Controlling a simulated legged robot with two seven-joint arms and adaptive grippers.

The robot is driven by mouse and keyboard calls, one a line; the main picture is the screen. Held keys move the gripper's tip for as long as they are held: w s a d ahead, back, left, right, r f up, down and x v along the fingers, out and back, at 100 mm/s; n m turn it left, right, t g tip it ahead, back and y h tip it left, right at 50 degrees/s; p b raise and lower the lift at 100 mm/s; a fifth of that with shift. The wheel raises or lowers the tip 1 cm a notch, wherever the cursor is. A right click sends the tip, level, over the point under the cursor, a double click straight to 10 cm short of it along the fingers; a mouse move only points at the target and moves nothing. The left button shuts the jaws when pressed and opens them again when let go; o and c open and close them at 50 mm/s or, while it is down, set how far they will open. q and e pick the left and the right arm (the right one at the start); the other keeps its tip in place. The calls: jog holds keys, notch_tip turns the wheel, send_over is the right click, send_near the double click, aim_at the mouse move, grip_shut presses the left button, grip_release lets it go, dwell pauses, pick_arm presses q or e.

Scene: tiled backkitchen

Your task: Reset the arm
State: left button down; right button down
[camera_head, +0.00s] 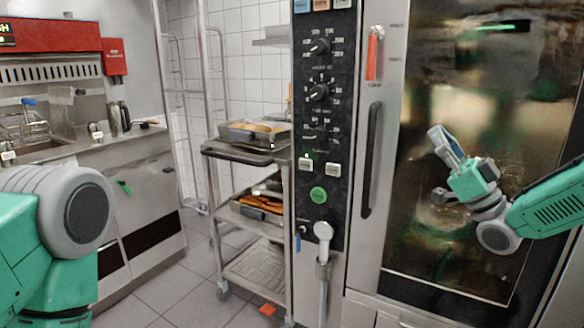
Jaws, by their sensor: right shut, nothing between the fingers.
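My right arm comes in from the right edge, its green and grey wrist in front of the dark glass door of a tall oven (490,90). My right gripper (437,133) points up and to the left, its fingers shut and empty. It appears in front of the glass; I cannot tell the gap. A green and grey joint of my left arm fills the lower left corner. My left gripper is outside the view.
The oven's control panel (320,120) has several knobs, and a long door handle (371,160) beside it. A steel trolley (238,156) carries trays of food. A steel counter (140,150) stands at left. Tiled floor (185,290) shows between counter and trolley.

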jog(key=a+f+m+h, duration=0.35)
jog(key=f+h, duration=0.25)
jog(key=f, duration=0.5)
jog(key=a+f+m+h, duration=0.3)
jog(key=f+m+h, duration=0.2)
jog(key=f, duration=0.6)
jog(key=s+f+m+g+h, duration=0.1)
jog(key=s+f+g+h, duration=0.3)
jog(key=f, duration=0.8)
jog(key=s+f+g+h, duration=0.2)
jog(key=s+f+g, duration=0.2)
jog(key=s+f, duration=0.55)
jog(key=s+d+f+g+h, duration=0.1)
jog(key=s+f+g, duration=0.1)
jog(key=s, duration=0.7)
jog(key=s+d+f+g+h, duration=0.1)
jog(key=s+d+f+g, duration=0.1)
jog(key=s, duration=0.7)
jog(key=s+d+f+m+g+h, duration=0.1)
jog(key=s+d+f+g+h, duration=0.1)
jog(key=s, duration=0.7)
jog(key=f+g+p, duration=0.1)
jog(key=g, duration=0.1)
jog(key=shift+d+g, duration=0.25)
jog(key=shift+g, duration=0.05)
jog(key=shift+a, duration=0.25)
jog(key=shift+w+d+f, duration=0.1)
jog(key=shift+d+f, duration=0.05)
jog(key=shift+d, duration=0.05)
